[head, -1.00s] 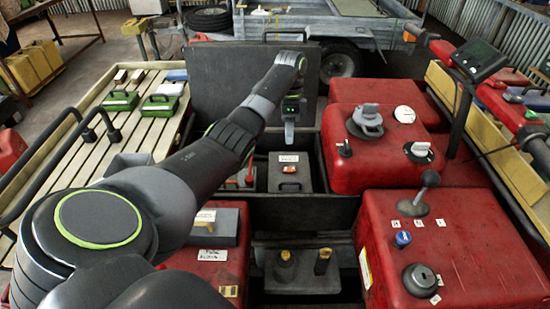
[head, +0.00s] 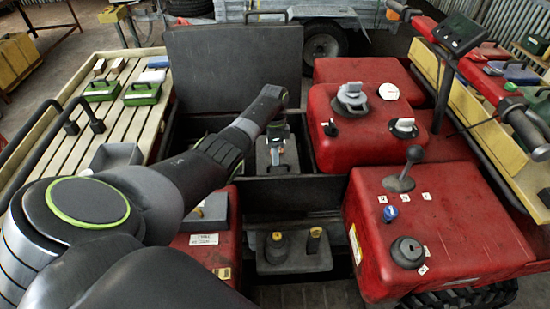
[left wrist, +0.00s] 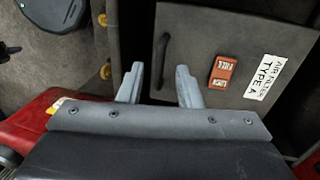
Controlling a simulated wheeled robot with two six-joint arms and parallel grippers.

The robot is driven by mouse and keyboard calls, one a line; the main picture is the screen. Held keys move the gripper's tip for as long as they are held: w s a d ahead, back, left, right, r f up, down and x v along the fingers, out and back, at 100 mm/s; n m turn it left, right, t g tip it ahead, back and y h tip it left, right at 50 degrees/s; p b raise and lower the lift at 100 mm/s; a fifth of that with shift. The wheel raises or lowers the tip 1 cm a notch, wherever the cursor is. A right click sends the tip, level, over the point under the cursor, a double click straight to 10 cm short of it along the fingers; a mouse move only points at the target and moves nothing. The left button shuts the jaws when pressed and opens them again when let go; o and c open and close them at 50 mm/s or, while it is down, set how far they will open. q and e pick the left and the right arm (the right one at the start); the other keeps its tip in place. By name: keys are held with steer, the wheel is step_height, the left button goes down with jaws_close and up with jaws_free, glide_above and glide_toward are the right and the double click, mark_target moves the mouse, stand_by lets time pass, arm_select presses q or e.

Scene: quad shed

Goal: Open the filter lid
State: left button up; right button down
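The filter lid (head: 291,155) is a dark grey panel in the open bay in the middle of the head view. In the left wrist view the lid (left wrist: 200,35) carries a dark bar handle (left wrist: 162,58), an orange latch (left wrist: 222,71) marked FREE and LOCK, and a white label (left wrist: 265,78) reading TYPE A. My left gripper (left wrist: 159,84) is open and empty, its fingers on either side of the handle's near end in that view. I cannot tell whether they touch the lid. In the head view my left gripper (head: 276,148) covers part of the lid. My right gripper is out of view.
A raised dark cover (head: 235,70) stands behind the bay. Red bodywork (head: 440,220) with a lever (head: 404,172) and knobs lies to the right. A slatted rack (head: 85,125) is at left. A black unit with yellow caps (head: 292,250) sits nearer me.

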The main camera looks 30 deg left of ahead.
arm_select(q)
steer(key=shift+s+d+f, duration=0.15)
steer(key=shift+s+f, duration=0.05)
steer(key=shift+f, duration=0.85)
jaws_close()
